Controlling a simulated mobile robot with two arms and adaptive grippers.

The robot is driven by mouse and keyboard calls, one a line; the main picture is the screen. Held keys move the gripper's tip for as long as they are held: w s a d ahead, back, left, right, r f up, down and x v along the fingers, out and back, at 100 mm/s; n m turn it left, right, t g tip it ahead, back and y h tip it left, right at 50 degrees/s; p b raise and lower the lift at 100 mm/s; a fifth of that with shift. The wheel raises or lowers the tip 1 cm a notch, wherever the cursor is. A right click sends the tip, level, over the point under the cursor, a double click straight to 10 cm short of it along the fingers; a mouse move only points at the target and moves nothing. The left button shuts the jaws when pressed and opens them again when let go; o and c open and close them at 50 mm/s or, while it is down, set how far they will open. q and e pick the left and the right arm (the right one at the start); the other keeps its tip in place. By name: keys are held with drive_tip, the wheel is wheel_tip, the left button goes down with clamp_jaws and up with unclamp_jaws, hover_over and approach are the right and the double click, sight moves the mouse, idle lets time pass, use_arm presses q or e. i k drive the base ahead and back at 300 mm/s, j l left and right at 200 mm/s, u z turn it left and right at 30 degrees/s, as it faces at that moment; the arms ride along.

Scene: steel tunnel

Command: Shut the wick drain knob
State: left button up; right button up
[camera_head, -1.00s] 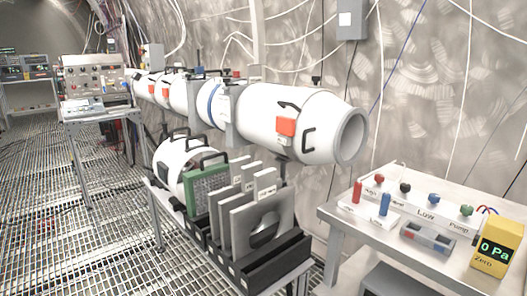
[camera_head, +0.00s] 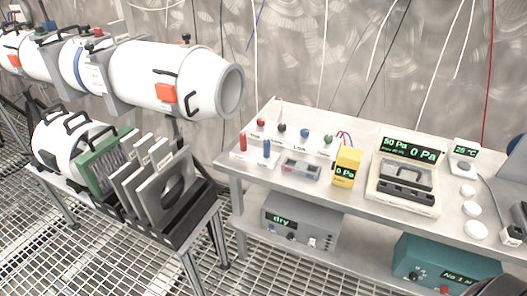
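No label reading "wick drain" is legible, so I cannot tell which knob it is. On the table at right, a white panel bears a row of small knobs: red (camera_head: 260,123), black (camera_head: 282,128), blue (camera_head: 304,132) and green (camera_head: 327,139). In front of them stand a red upright handle (camera_head: 243,142) and a blue one (camera_head: 266,149). A grey box (camera_head: 300,222) on the lower shelf shows "dry" in green and has small knobs on its front. Whether any knob is open or shut is too small to tell. Neither gripper is identifiable in view.
A teal box (camera_head: 443,265) sits on the lower shelf. A rack of panels (camera_head: 178,228) and a large white tube (camera_head: 150,73) stand left. Grated floor lies in front.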

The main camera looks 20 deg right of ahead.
sight(290, 236)
drive_tip(key=l+z, duration=0.1)
drive_tip(key=z, duration=1.05)
